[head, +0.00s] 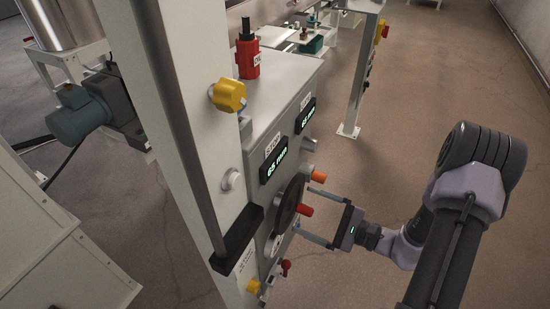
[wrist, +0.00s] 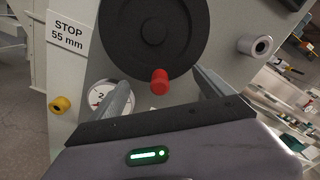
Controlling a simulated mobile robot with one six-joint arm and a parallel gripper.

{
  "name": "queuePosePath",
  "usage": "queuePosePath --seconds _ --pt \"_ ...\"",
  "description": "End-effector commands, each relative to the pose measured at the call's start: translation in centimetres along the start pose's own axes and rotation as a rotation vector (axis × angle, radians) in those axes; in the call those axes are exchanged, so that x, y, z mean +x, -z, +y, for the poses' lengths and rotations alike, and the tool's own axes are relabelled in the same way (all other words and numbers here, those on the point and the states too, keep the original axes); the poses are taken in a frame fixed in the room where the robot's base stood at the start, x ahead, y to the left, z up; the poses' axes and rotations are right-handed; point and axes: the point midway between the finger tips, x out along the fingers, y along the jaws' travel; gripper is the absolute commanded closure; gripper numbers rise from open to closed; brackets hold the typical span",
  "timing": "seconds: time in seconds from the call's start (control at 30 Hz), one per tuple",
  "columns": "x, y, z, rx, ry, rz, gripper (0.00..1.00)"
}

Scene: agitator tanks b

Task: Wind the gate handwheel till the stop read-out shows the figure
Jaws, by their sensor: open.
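The gate handwheel is a black disc (wrist: 150,35) on the grey panel, and its black rim also shows in the head view (head: 287,203). A red crank knob (wrist: 159,82) sticks out from its lower part. My gripper (head: 303,211) is open, its two fingers reaching toward the panel on either side of the red knob; I cannot tell whether they touch it. The stop read-out (head: 273,168) is a dark display under a STOP label and seems to show 65 mm. A card (wrist: 68,36) on the panel reads STOP 55 mm.
A second display (head: 306,116) sits further along; its figure is unclear. A white dial (wrist: 98,96) is partly behind a finger.

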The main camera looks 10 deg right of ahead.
Motion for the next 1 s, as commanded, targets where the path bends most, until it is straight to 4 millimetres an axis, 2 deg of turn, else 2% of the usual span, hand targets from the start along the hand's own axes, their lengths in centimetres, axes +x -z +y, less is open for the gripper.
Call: queuePosePath --seconds 0.53,1.0 --pt "-5.6 0.0 0.0 -0.001 0.001 0.001 0.09" --pt "-6.0 0.0 0.0 0.0 0.0 0.0 0.09"
